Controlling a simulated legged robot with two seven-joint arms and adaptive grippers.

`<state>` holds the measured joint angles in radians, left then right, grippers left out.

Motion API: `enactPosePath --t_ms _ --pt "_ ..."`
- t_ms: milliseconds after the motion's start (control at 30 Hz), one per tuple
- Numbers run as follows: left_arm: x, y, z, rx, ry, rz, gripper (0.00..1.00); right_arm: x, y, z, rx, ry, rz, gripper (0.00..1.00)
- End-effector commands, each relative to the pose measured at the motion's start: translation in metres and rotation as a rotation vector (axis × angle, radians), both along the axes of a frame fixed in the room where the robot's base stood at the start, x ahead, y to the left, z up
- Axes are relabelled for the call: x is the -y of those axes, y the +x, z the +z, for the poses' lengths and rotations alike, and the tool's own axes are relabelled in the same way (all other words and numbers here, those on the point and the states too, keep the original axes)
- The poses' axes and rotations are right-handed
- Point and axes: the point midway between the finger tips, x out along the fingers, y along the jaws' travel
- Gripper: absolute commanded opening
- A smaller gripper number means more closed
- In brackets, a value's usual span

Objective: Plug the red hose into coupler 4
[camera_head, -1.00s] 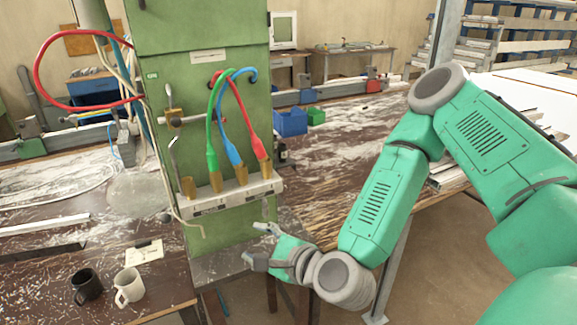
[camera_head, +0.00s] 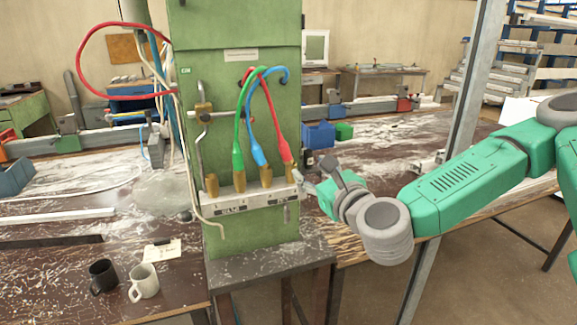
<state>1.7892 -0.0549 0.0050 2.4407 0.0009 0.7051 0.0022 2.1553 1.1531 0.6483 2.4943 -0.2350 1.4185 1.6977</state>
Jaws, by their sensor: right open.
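The red hose (camera_head: 270,115) hangs in an arch on the green cabinet's front, its red end (camera_head: 284,150) pointing down at the rightmost brass coupler (camera_head: 291,173). I cannot tell whether it is seated there. The green hose (camera_head: 238,130) and blue hose (camera_head: 252,130) hang beside it, ends down at the two middle couplers (camera_head: 239,180) (camera_head: 266,176). The leftmost coupler (camera_head: 212,184) has no hose above it. The coupler numbers are not readable. My right gripper (camera_head: 312,178) is open, just right of the rightmost coupler and below the red end. My left gripper is out of view.
The couplers stand on a white strip (camera_head: 250,203) on the green cabinet (camera_head: 215,85). Two mugs, black (camera_head: 103,277) and white (camera_head: 145,282), stand at lower left. A bent pipe with a brass fitting (camera_head: 204,113) sticks out left of the hoses. Blue and green bins stand behind.

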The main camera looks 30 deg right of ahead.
Motion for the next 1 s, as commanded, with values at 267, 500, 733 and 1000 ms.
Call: enactPosePath --t_ms 267,500,733,1000 --pt "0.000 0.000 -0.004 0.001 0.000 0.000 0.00 0.001 0.040 0.004 0.002 -0.005 0.007 0.44" --pt "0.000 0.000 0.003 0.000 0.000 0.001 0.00 0.011 0.083 0.002 0.000 0.001 0.006 0.44" --pt "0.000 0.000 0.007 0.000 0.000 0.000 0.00 0.014 0.107 0.001 0.000 0.002 0.007 0.44" --pt "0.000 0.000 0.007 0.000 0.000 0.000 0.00 0.012 0.111 0.001 0.001 0.001 0.008 0.44"
